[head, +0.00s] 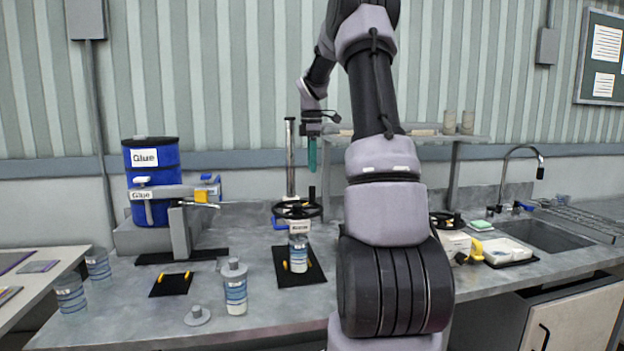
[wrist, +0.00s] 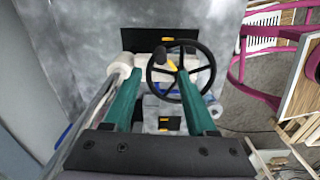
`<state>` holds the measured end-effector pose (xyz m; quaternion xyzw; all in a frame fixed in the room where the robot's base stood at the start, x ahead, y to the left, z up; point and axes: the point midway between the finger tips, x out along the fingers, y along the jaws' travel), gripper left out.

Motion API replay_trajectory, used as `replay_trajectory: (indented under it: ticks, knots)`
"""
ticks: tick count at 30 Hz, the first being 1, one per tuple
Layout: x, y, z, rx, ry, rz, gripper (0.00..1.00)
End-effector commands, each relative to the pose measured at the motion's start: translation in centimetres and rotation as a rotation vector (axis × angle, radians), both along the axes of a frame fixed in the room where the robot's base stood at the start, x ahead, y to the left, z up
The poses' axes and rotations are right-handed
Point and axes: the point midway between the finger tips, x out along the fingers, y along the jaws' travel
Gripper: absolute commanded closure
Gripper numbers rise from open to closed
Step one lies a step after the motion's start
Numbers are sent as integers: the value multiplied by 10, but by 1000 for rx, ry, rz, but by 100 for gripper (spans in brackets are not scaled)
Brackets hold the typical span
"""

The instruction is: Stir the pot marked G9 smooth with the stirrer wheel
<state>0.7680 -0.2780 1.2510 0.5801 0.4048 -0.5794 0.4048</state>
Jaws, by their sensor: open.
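The stirrer's black spoked wheel (head: 297,209) sits partway up a metal post (head: 291,160) on the bench. A blue-striped pot (head: 298,254) stands upright beneath it on a black mat (head: 285,274); I cannot read a G9 mark on it. My gripper (head: 312,168) hangs above the wheel, apart from it, green fingers pointing down. In the wrist view my gripper (wrist: 158,72) is open and empty. The wheel (wrist: 185,42) shows beyond the fingertips, right of centre, partly hidden by the right finger.
More pots (head: 98,265) stand at the left edge. A blue glue drum (head: 152,180) is behind. A shelf (head: 420,138) runs behind my arm. A sink (head: 545,234) is right.

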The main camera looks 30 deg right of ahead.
Motion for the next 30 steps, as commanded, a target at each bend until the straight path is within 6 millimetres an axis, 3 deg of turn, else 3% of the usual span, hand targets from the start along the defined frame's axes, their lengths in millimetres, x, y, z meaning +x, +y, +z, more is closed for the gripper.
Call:
replay_trajectory:
  ticks: [6,20,25,30]
  knots:
    - [0,0,22,-1,-1,0,43]
    - [-2,-2,24,0,1,-16,43]
    - [-2,-1,12,0,3,-16,43]
    - [-2,-1,-18,1,6,-16,43]
